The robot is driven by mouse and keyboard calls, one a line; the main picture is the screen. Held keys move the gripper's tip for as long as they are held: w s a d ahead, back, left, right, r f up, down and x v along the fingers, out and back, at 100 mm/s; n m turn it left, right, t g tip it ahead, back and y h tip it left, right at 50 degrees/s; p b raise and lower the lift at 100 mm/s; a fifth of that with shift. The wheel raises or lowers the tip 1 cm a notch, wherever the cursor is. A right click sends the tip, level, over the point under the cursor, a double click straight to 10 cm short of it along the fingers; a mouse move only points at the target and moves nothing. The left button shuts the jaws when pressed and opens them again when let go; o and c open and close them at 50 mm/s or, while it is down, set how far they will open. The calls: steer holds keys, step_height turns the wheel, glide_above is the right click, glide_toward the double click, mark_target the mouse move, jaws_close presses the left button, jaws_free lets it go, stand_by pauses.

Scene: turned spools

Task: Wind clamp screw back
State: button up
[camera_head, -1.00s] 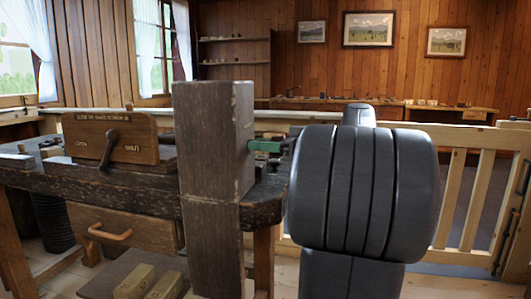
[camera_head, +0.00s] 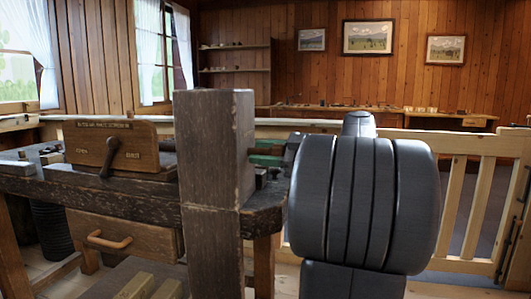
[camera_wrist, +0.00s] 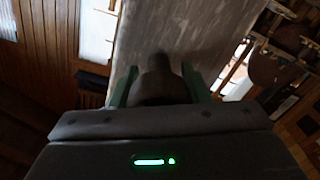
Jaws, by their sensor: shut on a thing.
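The clamp screw (camera_head: 259,151) is a dark brown piece at the right side of a thick grey-brown wooden post (camera_head: 214,150). My gripper (camera_head: 264,156) has green fingers and reaches the screw from the right, mostly behind my dark grey arm. In the wrist view, the screw's rounded dark brown head (camera_wrist: 158,82) sits between the two green fingers of my gripper (camera_wrist: 159,86). The fingers are shut on it, one on each side. The post face (camera_wrist: 180,30) stands close in front of them. The screw's threads cannot be made out.
A worn workbench (camera_head: 110,192) extends left behind the post. It carries a brown lettered board (camera_head: 118,145) with a dark lever and has a drawer (camera_head: 122,238) below. A pale wooden railing (camera_head: 470,205) stands at the right. Wooden blocks (camera_head: 135,286) lie low in front.

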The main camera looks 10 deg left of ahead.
steer(key=shift+a, duration=0.1)
steer(key=o, duration=0.7)
steer(key=shift+o, duration=1.4)
steer(key=shift+a, duration=0.2)
steer(key=shift+d, duration=0.1)
steer(key=d+p, duration=0.3)
steer(key=d, duration=1)
steer(key=shift+s+d+p, duration=0.2)
steer(key=shift+d+p, duration=0.2)
steer(key=shift+a, duration=0.1)
steer(key=a+b, duration=0.2)
steer(key=a, duration=0.4)
steer(key=a+b, duration=0.1)
steer(key=a, duration=0.6)
steer(key=shift+w+a+b, duration=0.2)
steer(key=shift+a+b, duration=0.05)
steer(key=shift+b, duration=0.15)
